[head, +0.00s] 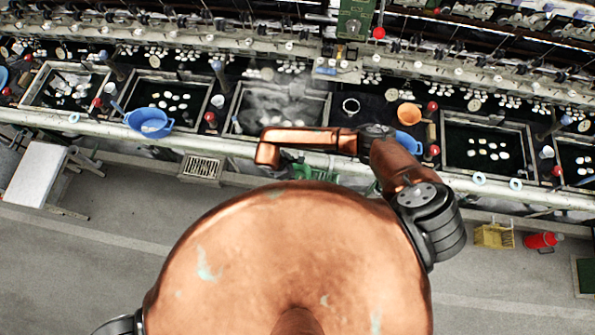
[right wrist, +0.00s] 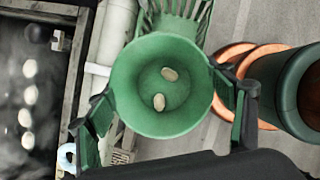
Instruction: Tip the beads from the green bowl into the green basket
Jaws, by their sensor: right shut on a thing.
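My right gripper (right wrist: 170,100) is shut on the green bowl (right wrist: 137,112), with its fingers at the left and right of the rim in the right wrist view. Two pale oval beads (right wrist: 164,88) lie inside the bowl. The slatted green basket (right wrist: 184,20) shows partly beyond the bowl at the top of that view. The bowl hides part of it, and its inside is not clear. In the head view a green patch (head: 316,172) shows below my right arm, partly hidden by my body. I cannot tell bowl from basket there. My left gripper is out of sight.
A long bench with dark basins (head: 487,147) runs across the back. Blue bowls (head: 148,122) and an orange bowl (head: 409,113) stand along it. A yellow crate (head: 494,236) and a red canister (head: 543,240) are on the floor at right. A white-topped stand (head: 37,174) is at left.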

